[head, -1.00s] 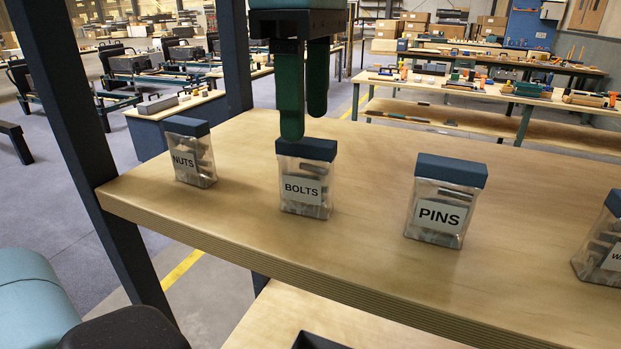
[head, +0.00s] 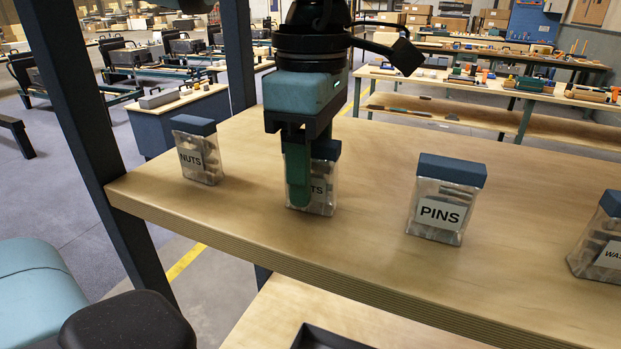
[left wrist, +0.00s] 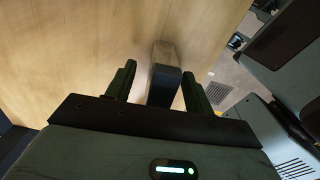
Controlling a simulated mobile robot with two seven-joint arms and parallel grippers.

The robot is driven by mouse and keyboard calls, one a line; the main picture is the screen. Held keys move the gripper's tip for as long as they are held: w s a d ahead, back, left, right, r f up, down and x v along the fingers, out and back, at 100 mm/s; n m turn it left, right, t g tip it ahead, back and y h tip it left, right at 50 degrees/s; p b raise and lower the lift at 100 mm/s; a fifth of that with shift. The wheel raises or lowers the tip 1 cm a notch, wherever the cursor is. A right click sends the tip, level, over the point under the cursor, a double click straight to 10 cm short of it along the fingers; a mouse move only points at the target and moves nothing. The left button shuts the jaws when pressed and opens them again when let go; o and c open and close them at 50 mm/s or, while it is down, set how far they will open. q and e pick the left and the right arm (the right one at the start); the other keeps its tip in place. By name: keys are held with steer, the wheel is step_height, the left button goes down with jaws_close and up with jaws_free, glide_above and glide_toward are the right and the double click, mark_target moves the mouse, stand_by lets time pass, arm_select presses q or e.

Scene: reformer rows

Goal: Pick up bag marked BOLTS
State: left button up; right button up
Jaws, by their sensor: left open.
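The bag marked BOLTS (head: 325,185) stands upright on the wooden table (head: 385,265), a clear container with a dark blue top. My left gripper (head: 299,200) points down over it, one green finger in front of the bag and covering part of its label. The other finger is hidden in the head view. In the left wrist view the bag's dark top (left wrist: 165,84) lies between the two open fingers (left wrist: 159,72), with a gap visible on each side. My right gripper is not in view.
The NUTS bag (head: 197,150) stands to the left, and the PINS bag (head: 446,198) to the right. Another labelled bag (head: 602,238) is at the right edge. A dark upright post (head: 95,140) rises at the table's left end. The tabletop between the bags is clear.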

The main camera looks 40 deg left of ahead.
arm_select(q)
steer(key=c, duration=1.1)
steer(key=shift+c, duration=0.2)
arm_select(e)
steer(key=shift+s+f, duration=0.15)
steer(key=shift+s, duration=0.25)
arm_select(q)
steer(key=shift+r, duration=0.1)
